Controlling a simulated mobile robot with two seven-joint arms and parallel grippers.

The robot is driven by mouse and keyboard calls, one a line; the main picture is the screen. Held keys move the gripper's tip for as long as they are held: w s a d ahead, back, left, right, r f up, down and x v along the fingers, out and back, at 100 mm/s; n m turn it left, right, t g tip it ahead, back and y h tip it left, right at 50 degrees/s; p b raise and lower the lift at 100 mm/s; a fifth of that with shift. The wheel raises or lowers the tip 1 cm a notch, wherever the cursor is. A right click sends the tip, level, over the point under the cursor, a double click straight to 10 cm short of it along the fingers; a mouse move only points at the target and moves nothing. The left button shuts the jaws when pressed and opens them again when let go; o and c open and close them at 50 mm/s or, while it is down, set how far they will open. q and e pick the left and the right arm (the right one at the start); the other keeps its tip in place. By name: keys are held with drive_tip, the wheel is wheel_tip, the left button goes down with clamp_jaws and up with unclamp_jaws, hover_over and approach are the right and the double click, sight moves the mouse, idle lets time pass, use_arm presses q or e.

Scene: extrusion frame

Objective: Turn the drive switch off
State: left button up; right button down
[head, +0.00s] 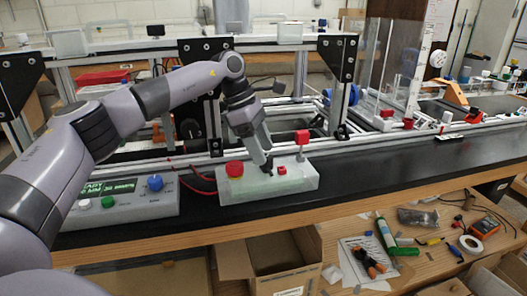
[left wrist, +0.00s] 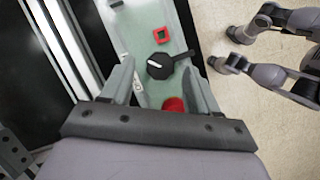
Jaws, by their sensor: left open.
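A pale green control box (head: 290,183) stands on the dark bench ledge. A black rotary switch with a white mark (left wrist: 160,66) sits on its top in the left wrist view. In the head view the switch (head: 268,166) is small and partly covered. My left gripper (head: 262,160) points down at it. In the left wrist view my left gripper (left wrist: 160,74) is open, with one finger on each side of the switch. I cannot tell whether either finger touches it. The switch's label is not readable.
The box also bears a round red button (head: 234,169), a red square piece (head: 282,170) and a red-topped post (head: 302,138). A grey display panel (head: 130,200) stands to the left. Aluminium rails run behind. Tools lie on the wooden shelf (head: 400,225) below.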

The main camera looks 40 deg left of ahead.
use_arm(q)
drive_tip(key=shift+w+d+f, duration=0.1)
drive_tip(key=shift+d+f, duration=0.2)
drive_tip(key=shift+f, duration=0.35)
drive_tip(key=c, duration=1)
drive_tip(key=shift+c, duration=0.2)
